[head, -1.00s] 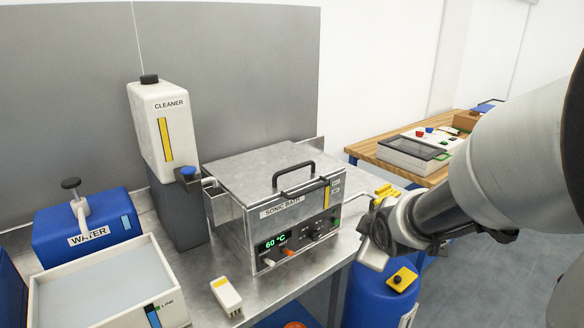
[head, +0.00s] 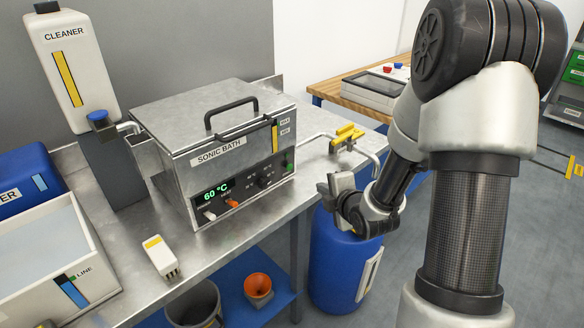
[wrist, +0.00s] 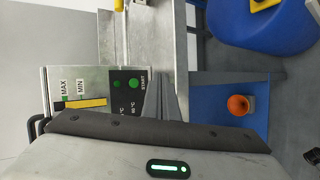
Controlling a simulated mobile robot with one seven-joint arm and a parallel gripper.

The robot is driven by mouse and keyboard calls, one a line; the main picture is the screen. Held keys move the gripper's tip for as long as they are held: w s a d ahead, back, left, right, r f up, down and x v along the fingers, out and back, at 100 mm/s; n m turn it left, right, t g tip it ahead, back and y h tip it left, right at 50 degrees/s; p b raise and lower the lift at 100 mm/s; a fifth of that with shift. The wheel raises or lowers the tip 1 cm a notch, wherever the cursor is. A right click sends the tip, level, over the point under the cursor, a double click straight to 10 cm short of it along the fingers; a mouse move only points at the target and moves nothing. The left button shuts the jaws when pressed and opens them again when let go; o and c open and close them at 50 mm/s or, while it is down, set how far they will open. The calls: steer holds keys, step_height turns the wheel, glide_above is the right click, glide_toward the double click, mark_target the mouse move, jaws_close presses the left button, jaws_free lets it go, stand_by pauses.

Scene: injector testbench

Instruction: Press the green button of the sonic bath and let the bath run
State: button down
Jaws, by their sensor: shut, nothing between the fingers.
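The sonic bath (head: 165,130) is a steel box with a closed lid on the bench, its display reading 60 °C. Its green button (head: 289,167) is at the right end of the front panel. In the wrist view the green button (wrist: 133,84) shows beside the word START, close to my fingertips. My gripper (head: 328,186) is shut and empty. In the head view it is to the right of and below the button, apart from it. The shut fingers also show in the wrist view (wrist: 161,84).
A yellow-handled tap (head: 347,134) and pipe stand right of the bath. A blue drum (head: 335,265) is below my gripper. A small white device (head: 160,257) lies in front of the bath. An orange funnel (head: 258,287) sits on the lower shelf.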

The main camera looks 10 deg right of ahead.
mark_target(290, 167)
steer(key=w+a, duration=0.1)
steer(key=w, duration=0.1)
steer(key=w+a, duration=0.3)
steer(key=shift+w+f, duration=0.15)
steer(key=shift+w, duration=0.15)
steer(key=shift+w+a, duration=0.55)
steer(key=shift+w, duration=0.25)
steer(key=shift+a+b, duration=0.1)
steer(key=shift+b, duration=0.2)
stand_by(1.3)
steer(key=shift+w+a, duration=0.1)
steer(key=shift+w, duration=0.1)
steer(key=shift+w+b, duration=0.1)
steer(key=shift+b, duration=0.2)
